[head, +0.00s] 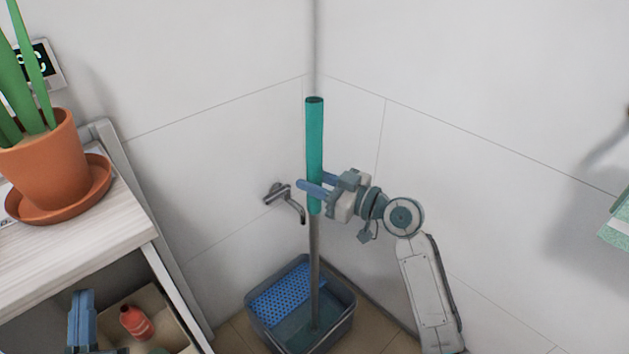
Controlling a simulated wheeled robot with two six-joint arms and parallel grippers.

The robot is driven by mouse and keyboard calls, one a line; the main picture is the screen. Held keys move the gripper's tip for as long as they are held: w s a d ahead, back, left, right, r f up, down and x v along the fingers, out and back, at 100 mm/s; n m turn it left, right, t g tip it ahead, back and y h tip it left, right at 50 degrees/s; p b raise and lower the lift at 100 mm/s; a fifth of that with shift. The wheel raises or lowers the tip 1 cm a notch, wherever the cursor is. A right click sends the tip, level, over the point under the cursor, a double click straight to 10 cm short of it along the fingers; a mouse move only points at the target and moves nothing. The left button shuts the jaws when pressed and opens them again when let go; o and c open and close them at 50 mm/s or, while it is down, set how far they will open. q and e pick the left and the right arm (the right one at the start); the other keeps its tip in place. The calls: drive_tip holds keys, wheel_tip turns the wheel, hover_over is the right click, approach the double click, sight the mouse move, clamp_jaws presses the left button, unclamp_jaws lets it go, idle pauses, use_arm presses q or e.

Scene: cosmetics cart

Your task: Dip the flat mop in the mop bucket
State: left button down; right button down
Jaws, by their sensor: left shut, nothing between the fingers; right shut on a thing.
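The flat mop stands nearly upright, with a teal grip (314,130) on top and a grey pole (314,258) below. The pole's lower end goes down into the mop bucket (338,337), a dark grey tub in the corner with a blue perforated wringer (292,295) on its left side. The mop's head cannot be made out inside the bucket. My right gripper (316,187) is shut on the lower part of the teal grip. My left gripper (81,320) shows at the bottom left, shut and empty, away from the mop and bucket.
A wall tap (278,194) is just left of the mop, above the bucket. A pale wooden shelf unit (100,235) at the left bears a potted plant (46,160). An open box with a red bottle (136,322) lies below. White walls close in behind the bucket.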

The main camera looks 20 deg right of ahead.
sight(314, 100)
drive_tip(key=shift+r, duration=0.1)
idle(0.4)
